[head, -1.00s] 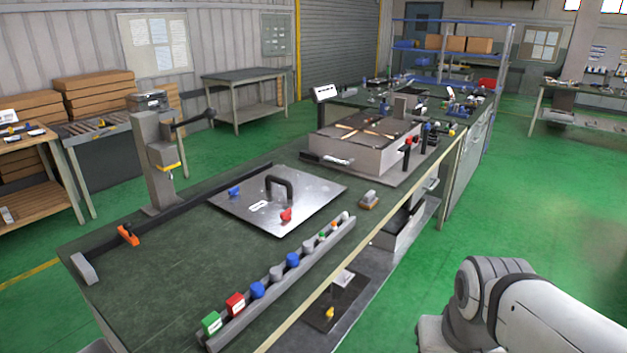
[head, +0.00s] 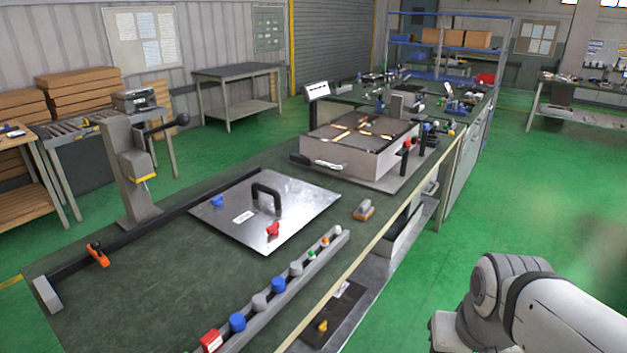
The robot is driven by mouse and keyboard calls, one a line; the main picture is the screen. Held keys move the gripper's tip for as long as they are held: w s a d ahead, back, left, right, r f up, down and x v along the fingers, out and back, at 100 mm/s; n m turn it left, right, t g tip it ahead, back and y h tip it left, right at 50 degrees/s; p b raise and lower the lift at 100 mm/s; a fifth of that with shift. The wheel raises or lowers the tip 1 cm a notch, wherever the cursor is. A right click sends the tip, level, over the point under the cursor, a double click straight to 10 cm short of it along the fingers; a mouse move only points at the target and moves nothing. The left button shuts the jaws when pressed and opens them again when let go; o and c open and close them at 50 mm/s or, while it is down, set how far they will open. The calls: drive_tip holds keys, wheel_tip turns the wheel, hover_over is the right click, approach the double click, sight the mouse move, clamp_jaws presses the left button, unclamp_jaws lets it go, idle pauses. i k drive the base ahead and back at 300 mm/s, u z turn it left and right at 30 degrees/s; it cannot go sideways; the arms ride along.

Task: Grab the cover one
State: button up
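The cover (head: 290,190) looks like a flat shiny metal plate lying on the dark green workbench. A black arched handle (head: 266,190) stands up near its middle. A blue knob (head: 217,201) and a red knob (head: 273,229) sit on the plate, with a small white label (head: 243,217) between them. My arm shows at the lower right, beside the bench and well apart from the plate. My gripper is outside the view.
A rail of coloured knobs (head: 289,297) runs along the bench's near edge. A wooden-handled brush or block (head: 363,210) lies right of the plate. A grey press (head: 127,170) stands left. A grey box (head: 357,153) with tools stands behind. Green floor at right is clear.

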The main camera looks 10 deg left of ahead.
sight(268, 197)
drive_tip(key=u, duration=0.05)
drive_tip(key=i, duration=1.15)
drive_tip(key=u, duration=0.05)
